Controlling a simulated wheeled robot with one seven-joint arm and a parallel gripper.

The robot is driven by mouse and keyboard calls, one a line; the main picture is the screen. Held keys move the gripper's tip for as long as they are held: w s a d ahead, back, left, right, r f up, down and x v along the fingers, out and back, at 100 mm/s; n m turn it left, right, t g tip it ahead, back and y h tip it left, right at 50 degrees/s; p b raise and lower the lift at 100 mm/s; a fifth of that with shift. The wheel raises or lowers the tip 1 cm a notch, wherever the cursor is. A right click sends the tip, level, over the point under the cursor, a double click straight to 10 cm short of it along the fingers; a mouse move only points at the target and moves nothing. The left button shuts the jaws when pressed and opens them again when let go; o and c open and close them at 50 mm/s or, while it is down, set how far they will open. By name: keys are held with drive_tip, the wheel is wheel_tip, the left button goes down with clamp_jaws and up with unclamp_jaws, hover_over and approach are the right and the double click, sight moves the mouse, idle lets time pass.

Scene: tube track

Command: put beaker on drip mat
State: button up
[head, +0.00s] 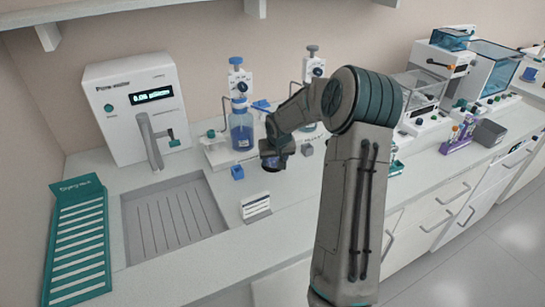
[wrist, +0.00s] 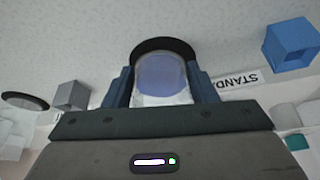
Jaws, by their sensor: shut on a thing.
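My gripper (wrist: 160,88) is shut on a beaker (wrist: 160,75), with one dark blue finger on each side. The beaker looks clear and bluish with a dark curved edge behind it. In the head view my gripper (head: 274,158) is over the middle of the counter, and only a small part of the beaker (head: 272,169) shows beneath it. I cannot tell whether the beaker touches the counter. A teal mat with white stripes (head: 78,238), which appears to be the drip mat, lies at the far left, well apart from my gripper.
A grey ribbed sink tray (head: 175,222) lies between the mat and my gripper, below a white water dispenser (head: 135,105) with a spout. A small blue box (head: 237,172), a label card (head: 256,207) and a blue-filled bottle (head: 241,128) are near my gripper. Instruments line the right.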

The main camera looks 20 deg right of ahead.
drive_tip(key=shift+w+a+f, duration=0.1)
drive_tip(key=shift+a+f, duration=0.05)
drive_tip(key=o, duration=1)
drive_tip(key=shift+r, duration=0.55)
drive_tip(key=d+v, duration=0.1)
drive_tip(key=v, duration=0.9)
drive_tip(key=s+a+r+n+g, duration=0.1)
drive_tip(key=s+a+r, duration=0.2)
drive_tip(key=s+a, duration=0.4)
drive_tip(key=s+a+r+n, duration=0.1)
drive_tip(key=s+a+r, duration=0.1)
drive_tip(key=s+a, duration=0.5)
drive_tip(key=shift+n+y, duration=0.4)
drive_tip(key=shift+y, duration=0.1)
drive_tip(key=s+a, duration=0.1)
drive_tip(key=s, duration=0.4)
drive_tip(key=s+a, duration=0.1)
drive_tip(key=s, duration=0.5)
drive_tip(key=s+a, duration=0.2)
drive_tip(key=s, duration=0.3)
drive_tip(key=shift+s+f, duration=0.3)
drive_tip(key=shift+s, duration=0.05)
